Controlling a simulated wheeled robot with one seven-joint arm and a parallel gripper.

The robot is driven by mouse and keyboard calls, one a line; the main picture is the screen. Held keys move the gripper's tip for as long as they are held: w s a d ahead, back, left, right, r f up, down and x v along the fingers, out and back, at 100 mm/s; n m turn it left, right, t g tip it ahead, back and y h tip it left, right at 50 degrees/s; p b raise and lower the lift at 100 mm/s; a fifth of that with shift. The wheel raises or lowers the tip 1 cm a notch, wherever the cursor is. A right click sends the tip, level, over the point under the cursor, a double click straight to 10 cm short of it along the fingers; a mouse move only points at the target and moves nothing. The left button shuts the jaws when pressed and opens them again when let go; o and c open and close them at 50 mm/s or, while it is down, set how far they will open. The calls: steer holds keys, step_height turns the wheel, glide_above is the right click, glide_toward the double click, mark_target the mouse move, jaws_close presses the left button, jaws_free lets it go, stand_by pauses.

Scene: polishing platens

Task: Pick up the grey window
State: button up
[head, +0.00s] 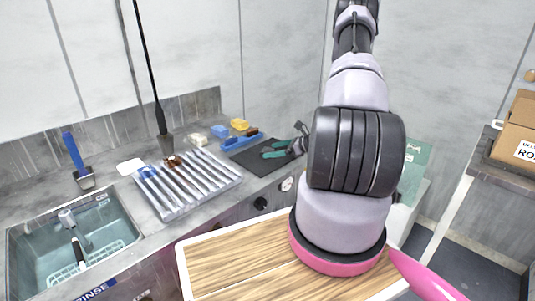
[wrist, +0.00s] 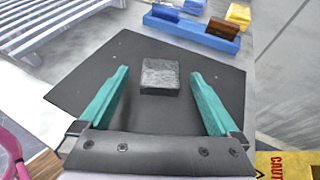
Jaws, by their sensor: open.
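The grey window (wrist: 160,77) shows in the wrist view as a small, squarish, mottled grey block. It lies on the black mat (wrist: 90,82). My gripper (wrist: 160,74) is open, with one teal finger to the left of the block and one to the right. There is a clear gap on both sides, and nothing is held. The block appears between the fingertips, but how high they are above the mat is hard to tell. In the head view my gripper (head: 268,149) is over the mat (head: 251,158), and I cannot make out the block there.
A slatted grey rack (head: 187,183) lies left of the mat. A blue holder (wrist: 190,33) with coloured blocks is behind it. A sink (head: 75,245) is at the left. A wooden board (head: 235,260) is in front, and a cardboard box (head: 515,125) is at the right.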

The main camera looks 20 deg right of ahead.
steer(key=shift+x, duration=0.8)
steer(key=c, duration=1.5)
steer(key=shift+c, duration=0.2)
